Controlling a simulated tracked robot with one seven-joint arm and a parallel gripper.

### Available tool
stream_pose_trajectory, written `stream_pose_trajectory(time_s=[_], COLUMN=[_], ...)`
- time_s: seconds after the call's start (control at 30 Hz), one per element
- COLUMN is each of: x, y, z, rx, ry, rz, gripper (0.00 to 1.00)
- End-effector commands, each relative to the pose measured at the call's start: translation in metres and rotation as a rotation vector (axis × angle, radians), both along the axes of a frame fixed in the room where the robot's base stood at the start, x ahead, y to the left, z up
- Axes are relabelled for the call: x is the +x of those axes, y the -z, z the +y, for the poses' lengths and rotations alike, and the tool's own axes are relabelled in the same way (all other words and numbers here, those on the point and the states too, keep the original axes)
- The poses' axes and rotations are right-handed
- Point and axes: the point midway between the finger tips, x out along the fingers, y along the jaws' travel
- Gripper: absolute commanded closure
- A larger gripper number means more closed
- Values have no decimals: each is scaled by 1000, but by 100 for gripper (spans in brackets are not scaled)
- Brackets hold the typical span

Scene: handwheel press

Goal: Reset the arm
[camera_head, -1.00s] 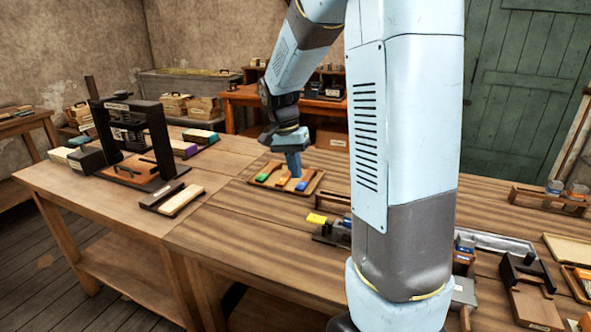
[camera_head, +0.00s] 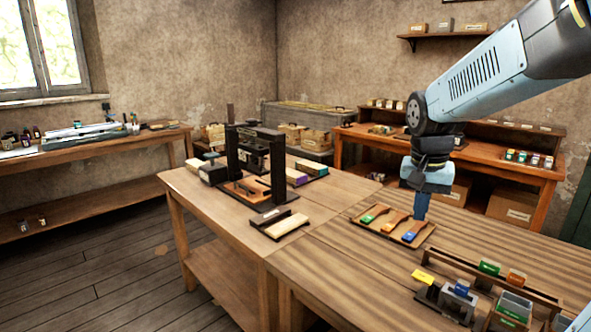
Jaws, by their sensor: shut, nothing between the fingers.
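My gripper (camera_head: 422,207) points down above the right side of a wooden tray (camera_head: 385,241) on the near table. Its fingers are together with nothing visible between them. The tray holds wooden-handled tools with a green end (camera_head: 367,218), an orange one (camera_head: 396,223) and a blue one (camera_head: 410,236). The fingertips are close to the blue-ended tool; I cannot tell if they touch it. My arm comes in from the upper right.
A dark press frame (camera_head: 255,160) stands on the left table, with a pale block on a dark base (camera_head: 280,222) before it. A rack with coloured blocks (camera_head: 470,290) sits at the front right. A bench (camera_head: 480,160) stands behind.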

Motion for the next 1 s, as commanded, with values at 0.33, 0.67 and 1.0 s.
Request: stream_pose_trajectory(time_s=[0.33, 0.67, 1.0], x=[-66, -118, -132], y=[-28, -37, -36], z=[14, 25, 28], rx=[-7, -46, -65], ry=[-221, -407, -464], rz=[-163, -300, -339], gripper=[100, 100, 100])
